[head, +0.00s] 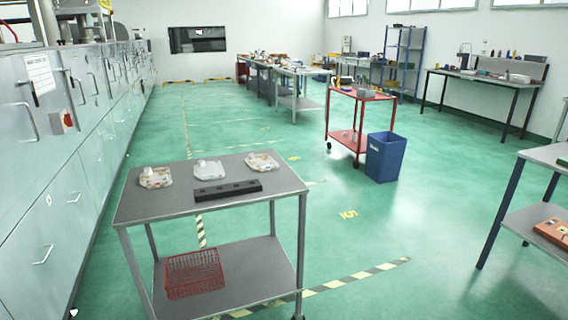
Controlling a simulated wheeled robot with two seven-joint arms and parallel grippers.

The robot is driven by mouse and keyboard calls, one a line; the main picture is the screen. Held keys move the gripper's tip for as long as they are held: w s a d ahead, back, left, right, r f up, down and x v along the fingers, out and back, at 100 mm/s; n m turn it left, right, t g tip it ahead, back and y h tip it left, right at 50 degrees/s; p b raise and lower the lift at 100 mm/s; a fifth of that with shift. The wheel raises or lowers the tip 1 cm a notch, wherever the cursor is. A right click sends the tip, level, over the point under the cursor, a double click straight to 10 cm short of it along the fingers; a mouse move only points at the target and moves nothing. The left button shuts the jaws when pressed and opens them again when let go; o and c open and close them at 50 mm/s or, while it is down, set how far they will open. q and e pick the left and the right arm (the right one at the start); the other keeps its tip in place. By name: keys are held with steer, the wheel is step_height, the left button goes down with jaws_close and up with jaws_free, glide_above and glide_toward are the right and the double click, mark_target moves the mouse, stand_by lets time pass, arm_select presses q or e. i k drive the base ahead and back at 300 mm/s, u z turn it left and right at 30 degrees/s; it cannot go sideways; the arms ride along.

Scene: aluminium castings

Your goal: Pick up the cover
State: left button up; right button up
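A grey two-tier trolley (136,203) stands in front of me. Three small pale castings lie along the back of its top: a mottled one (155,178) at the left, a plainer light-grey one (209,170) in the middle, and a mottled one (262,162) at the right. I cannot tell which of them is the cover. A dark bar (228,190) with several recesses lies in front of the middle and right castings. Neither of my grippers is in view.
A red wire basket (193,274) sits on the trolley's lower shelf. Grey cabinets (50,150) line the left. A blue bin (385,157) and a red cart (359,95) stand beyond to the right. A workbench (545,154) is at the right edge. Green floor between is clear.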

mark_target(263, 162)
steer(key=z, duration=0.9)
steer(key=i, duration=5.95)
steer(key=u, duration=4.9)
steer(key=i, duration=1)
